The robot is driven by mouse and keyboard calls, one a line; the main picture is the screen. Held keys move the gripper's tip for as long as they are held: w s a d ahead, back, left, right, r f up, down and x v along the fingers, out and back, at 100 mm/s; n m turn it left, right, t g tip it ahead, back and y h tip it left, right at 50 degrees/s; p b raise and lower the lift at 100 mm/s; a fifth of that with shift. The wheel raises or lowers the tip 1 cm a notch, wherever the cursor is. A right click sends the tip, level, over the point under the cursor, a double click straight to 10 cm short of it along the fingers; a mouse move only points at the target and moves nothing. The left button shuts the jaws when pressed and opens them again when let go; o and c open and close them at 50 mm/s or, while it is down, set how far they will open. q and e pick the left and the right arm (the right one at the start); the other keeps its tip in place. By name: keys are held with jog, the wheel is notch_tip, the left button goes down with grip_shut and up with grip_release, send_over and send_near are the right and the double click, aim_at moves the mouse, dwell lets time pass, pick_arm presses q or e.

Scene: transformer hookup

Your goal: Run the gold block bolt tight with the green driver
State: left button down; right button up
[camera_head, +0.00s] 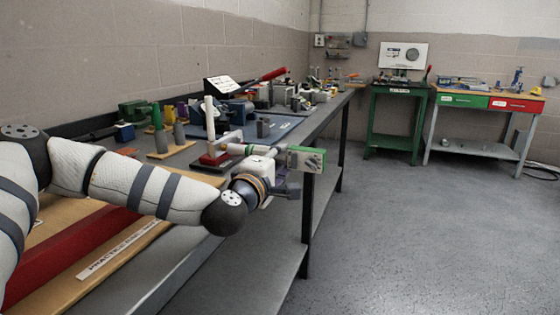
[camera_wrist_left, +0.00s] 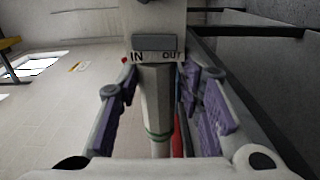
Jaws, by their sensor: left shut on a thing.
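In the left wrist view, the purple pads of the left gripper (camera_wrist_left: 160,100) stand on both sides of a pale handle (camera_wrist_left: 156,90) with a green ring. A housing marked IN and OUT shows above it. I cannot make out the gold block or its bolt. My right gripper is out of view.
The long grey bench (camera_head: 318,122) runs away from me, crowded along its back. A blue mat (camera_head: 285,127) lies behind the driver. A wooden stand (camera_head: 172,150) with green and grey upright pieces is to the left. The floor (camera_head: 400,230) at right is clear.

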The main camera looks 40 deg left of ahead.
pick_arm(q)
jog(key=shift+s+a+r+p, duration=0.15)
jog(key=shift+a+p, duration=0.2)
jog(key=shift+a, duration=0.3)
jog(key=shift+s+a+p, duration=0.1)
jog(key=shift+a+p, duration=0.25)
jog(key=shift+a, duration=0.25)
dwell(2.4)
jog(key=shift+w+d, duration=0.25)
jog(key=shift+d, duration=0.9)
jog(key=shift+w+d, duration=0.25)
jog(key=shift+d, duration=0.85)
